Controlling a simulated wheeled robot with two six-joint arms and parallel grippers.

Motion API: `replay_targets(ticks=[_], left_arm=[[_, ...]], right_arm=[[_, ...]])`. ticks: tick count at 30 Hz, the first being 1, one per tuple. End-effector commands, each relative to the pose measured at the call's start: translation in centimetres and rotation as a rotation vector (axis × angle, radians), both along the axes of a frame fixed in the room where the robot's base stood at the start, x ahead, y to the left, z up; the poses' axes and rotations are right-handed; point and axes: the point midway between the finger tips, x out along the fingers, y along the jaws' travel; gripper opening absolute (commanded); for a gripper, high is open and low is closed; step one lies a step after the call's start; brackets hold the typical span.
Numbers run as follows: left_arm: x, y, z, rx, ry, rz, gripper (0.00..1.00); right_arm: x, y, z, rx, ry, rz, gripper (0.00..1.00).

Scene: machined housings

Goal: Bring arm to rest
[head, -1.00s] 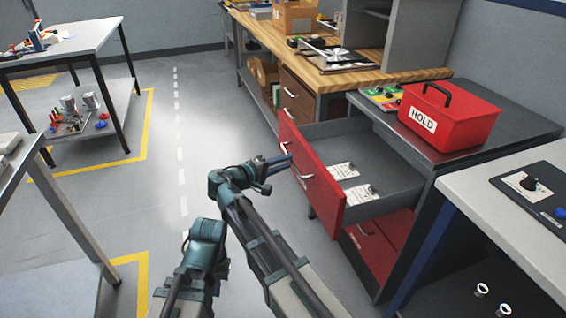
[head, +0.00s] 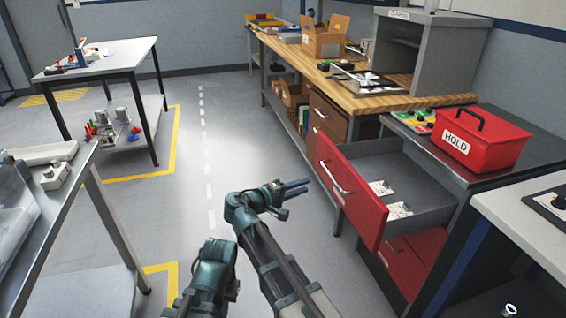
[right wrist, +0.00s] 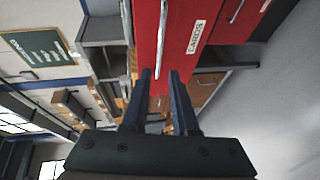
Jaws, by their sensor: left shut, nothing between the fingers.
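My right gripper (head: 297,187) is in the aisle, left of the open red drawer (head: 350,190), with its fingers pointing right. In the right wrist view its two fingers (right wrist: 160,100) stand apart with nothing held between them; a red drawer front (right wrist: 172,40) with a handle is beyond them. My left arm is folded low in the head view, and its gripper (head: 230,288) is shut and empty, its fingers mostly hidden by the arm.
The drawer stands pulled out into the aisle, with two white cards (head: 381,188) inside. A red HOLD box (head: 485,148) sits on the cabinet top. A wooden bench (head: 425,101) stands behind. Floor on the left is clear up to the metal tables (head: 100,62).

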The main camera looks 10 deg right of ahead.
Motion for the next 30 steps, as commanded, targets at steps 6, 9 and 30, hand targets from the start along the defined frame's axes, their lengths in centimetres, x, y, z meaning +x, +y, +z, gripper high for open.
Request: replay_targets(ticks=[6, 9, 30], left_arm=[[0.0, 0.0, 0.0, 0.0, 0.0, 0.0, 0.0], [0.0, 0.0, 0.0, 0.0, 0.0, 0.0, 0.0], [0.0, 0.0, 0.0, 0.0, 0.0, 0.0, 0.0]], right_arm=[[-2.4, -2.0, -3.3, 0.148, 0.051, -0.048, 0.27], [-5.3, -3.4, -7.2, 0.337, 0.109, -0.101, 0.27], [-17.6, 2.4, -17.8, 1.29, 0.311, -0.275, 0.27]])
